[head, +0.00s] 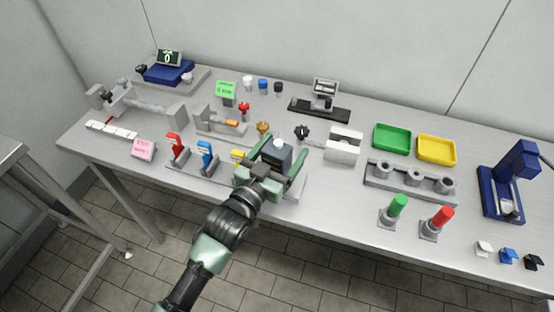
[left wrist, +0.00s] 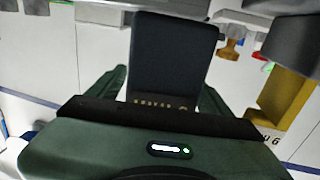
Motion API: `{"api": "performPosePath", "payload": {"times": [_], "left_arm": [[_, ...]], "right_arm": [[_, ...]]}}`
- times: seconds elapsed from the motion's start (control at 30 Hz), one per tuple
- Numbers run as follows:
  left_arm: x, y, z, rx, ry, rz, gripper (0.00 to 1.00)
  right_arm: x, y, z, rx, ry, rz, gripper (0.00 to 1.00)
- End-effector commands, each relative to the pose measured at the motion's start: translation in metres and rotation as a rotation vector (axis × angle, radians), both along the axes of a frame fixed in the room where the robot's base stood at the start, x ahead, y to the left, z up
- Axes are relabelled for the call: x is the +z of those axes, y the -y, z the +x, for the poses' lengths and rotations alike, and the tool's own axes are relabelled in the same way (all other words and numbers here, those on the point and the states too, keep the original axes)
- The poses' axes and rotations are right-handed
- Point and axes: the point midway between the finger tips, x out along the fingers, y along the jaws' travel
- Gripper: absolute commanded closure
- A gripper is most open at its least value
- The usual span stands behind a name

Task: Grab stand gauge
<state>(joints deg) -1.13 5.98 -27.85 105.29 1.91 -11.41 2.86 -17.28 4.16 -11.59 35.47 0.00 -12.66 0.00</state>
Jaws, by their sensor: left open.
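My left gripper (head: 283,147) is open over the front middle of the table, its green fingers on either side of a dark blue-grey block (head: 276,155) with a white top. In the left wrist view the dark block (left wrist: 172,55) stands between the two fingers (left wrist: 160,95), with faint lettering near its lower edge. I cannot tell whether the fingers touch it. The block's lower part is hidden by the gripper. I cannot tell for sure that this block is the stand gauge. My right gripper is not in view.
Red (head: 175,147) and blue (head: 206,155) handled clamps and a yellow piece (head: 239,155) stand left of the gripper. A brass knob (head: 263,128) is close behind. A white block (head: 343,146) stands to the right. Green (head: 392,139) and yellow (head: 436,149) trays lie farther right.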

Motion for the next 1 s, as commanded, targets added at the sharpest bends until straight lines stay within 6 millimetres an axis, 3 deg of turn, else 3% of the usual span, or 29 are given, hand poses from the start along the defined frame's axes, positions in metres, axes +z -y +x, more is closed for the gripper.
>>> {"api": "performPosePath", "payload": {"times": [0.23, 0.5, 0.8, 1.0], "left_arm": [[-0.001, 0.001, 0.001, 0.0, -0.001, 0.0, 0.2], [-0.001, 0.001, 0.001, 0.0, -0.001, 0.0, 0.95], [0.003, 0.001, 0.001, 0.0, 0.002, -0.001, 0.97], [0.021, 0.001, 0.002, 0.0, 0.004, -0.002, 0.97]], "right_arm": [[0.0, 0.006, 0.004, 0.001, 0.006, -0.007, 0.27], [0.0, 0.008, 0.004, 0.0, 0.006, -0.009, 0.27], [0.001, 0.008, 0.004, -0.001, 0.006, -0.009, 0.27], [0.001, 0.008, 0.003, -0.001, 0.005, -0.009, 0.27]]}}
